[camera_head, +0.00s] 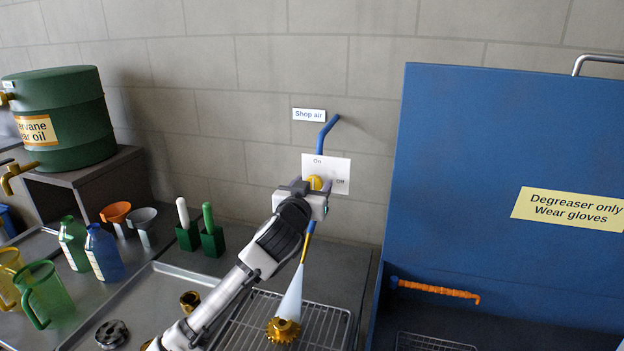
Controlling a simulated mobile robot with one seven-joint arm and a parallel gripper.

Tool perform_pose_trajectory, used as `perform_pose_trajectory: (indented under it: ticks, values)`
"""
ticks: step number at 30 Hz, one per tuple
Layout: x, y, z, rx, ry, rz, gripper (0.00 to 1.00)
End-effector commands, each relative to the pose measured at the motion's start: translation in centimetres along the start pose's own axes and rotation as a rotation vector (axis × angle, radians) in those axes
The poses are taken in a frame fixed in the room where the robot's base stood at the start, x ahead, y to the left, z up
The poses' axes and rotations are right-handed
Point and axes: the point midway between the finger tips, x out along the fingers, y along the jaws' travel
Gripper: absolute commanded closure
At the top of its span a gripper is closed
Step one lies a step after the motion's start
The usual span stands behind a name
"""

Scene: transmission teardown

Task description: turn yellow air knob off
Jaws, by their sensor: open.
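Below, a pale cone of air (290,298) comes from a nozzle on the air line and reaches a golden gear (283,329) on a wire rack.
A blue hose (322,133) runs down the wall under a "Shop air" label (309,114). A blue degreaser cabinet (470,190) stands at the right. Brush holders (212,241), jugs (43,293), bottles and a green oil drum (66,118) stand at the left.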

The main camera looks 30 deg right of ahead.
Motion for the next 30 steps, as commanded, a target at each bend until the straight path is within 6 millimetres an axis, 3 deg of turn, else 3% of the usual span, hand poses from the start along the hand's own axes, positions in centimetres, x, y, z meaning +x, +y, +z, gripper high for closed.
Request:
perform_pose_trajectory:
  ticks: [11,21,30]
  values:
    - [0.53,-0.03,0.04,0.001,0.000,-0.001,0.43]
    - [0.51,-0.02,0.02,0.001,0.000,-0.001,0.85]
    - [0.50,0.00,0.09,0.046,0.001,0.000,0.85]
